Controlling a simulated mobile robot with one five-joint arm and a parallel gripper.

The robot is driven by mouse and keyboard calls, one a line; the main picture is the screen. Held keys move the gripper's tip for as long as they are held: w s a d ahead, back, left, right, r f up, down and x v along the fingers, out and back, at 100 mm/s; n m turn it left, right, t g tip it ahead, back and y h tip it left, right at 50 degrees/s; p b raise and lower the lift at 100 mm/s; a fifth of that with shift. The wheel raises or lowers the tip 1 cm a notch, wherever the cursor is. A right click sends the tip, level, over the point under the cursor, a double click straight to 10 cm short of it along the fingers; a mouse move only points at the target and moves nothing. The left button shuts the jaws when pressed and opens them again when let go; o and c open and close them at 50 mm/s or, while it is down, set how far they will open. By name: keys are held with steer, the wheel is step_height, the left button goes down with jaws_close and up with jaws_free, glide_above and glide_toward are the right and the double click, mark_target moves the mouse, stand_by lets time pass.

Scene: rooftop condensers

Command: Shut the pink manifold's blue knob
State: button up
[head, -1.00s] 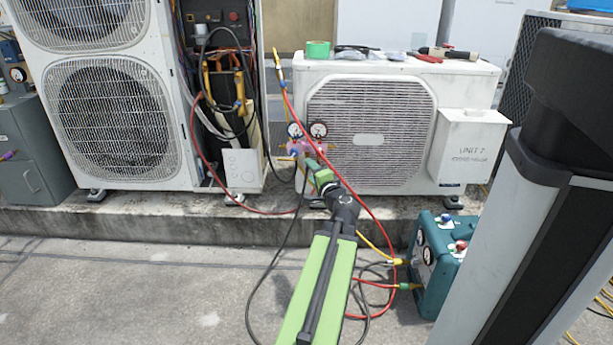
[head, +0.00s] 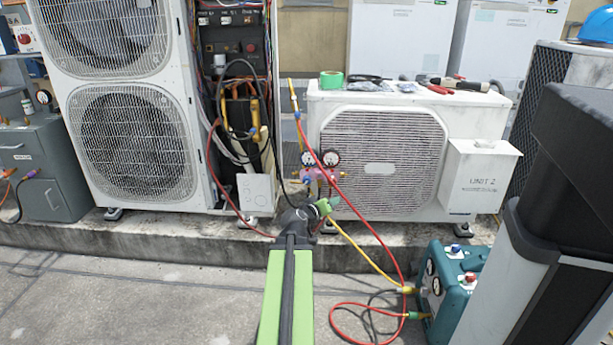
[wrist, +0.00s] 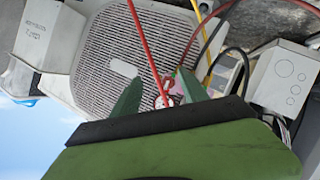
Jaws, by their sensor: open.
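The pink manifold (head: 322,176) hangs at the left front edge of the smaller condenser in the head view, with two round gauges on top. Its blue knob (head: 307,179) seems to be the small blue spot at its left end. My gripper (head: 324,206) is just below and in front of the manifold, apart from it as far as I can tell. In the wrist view my gripper (wrist: 159,76) shows two green fingers spread apart with nothing held. A pink bit of the manifold (wrist: 172,100) shows between them, mostly hidden by the gripper body. I cannot make out the knob there.
The smaller condenser (head: 380,165) stands behind the manifold, and a tall open-panelled unit (head: 125,140) stands left. Red and yellow hoses (head: 365,250) run down to a teal machine (head: 450,285) at the right.

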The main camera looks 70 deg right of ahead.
steer(key=w+a+r+n+p, duration=0.1)
steer(key=w+r+n, duration=0.15)
steer(key=w, duration=0.25)
steer(key=t+h+p, duration=0.1)
steer(key=t, duration=0.1)
glide_toward(306, 181)
steer(key=shift+n, duration=0.35)
steer(key=b+x, duration=0.5)
steer(key=x, duration=0.6)
steer(key=shift+a, duration=0.1)
jaws_close()
